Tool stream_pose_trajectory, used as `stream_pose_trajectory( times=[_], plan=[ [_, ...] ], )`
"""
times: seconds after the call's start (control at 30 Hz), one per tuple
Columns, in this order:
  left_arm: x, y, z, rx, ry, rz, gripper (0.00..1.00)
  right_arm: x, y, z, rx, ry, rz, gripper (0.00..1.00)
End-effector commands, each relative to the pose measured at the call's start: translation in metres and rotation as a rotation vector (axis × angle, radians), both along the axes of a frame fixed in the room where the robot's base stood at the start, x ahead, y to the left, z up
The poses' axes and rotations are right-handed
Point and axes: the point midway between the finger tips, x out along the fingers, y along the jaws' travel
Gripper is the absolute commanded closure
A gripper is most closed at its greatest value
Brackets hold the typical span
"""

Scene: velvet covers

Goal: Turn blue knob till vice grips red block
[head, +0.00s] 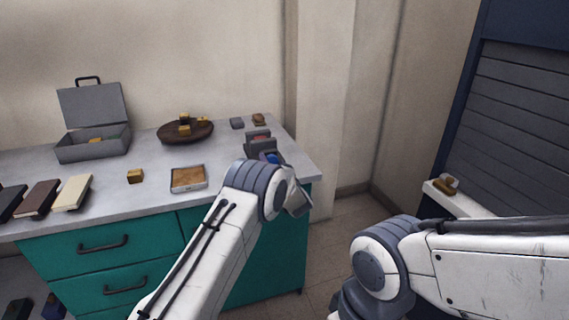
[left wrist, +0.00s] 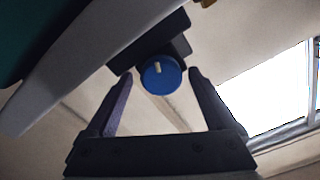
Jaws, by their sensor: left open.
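The dark grey vice (head: 250,152) stands at the right end of the counter, with the red block (head: 259,138) at its jaws. I cannot tell from here whether the jaws touch the block. The blue knob (head: 273,158) is on the vice's near right side, partly behind my left arm. In the left wrist view, the blue knob (left wrist: 152,80) faces the camera with a pale mark on it, in front of the dark vice body (left wrist: 170,42). My left gripper (left wrist: 161,75) is open, with one finger on each side of the knob, seemingly apart from it. My right gripper is out of view.
Open floor lies right of the counter.

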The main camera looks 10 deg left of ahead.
Motion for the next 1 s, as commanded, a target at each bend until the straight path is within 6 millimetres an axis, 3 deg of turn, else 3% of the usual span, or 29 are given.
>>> stream_pose_trajectory(
  times=[0.17,0.6,1.0],
  plan=[
    [-0.009,-0.003,0.000,0.000,0.002,0.002,0.11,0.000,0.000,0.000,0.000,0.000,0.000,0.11],
    [-0.077,-0.042,0.000,0.000,0.001,-0.004,0.11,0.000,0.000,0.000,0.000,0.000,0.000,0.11],
    [-0.091,-0.049,0.000,0.000,0.000,-0.001,0.11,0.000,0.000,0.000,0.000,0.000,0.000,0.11]
  ],
)
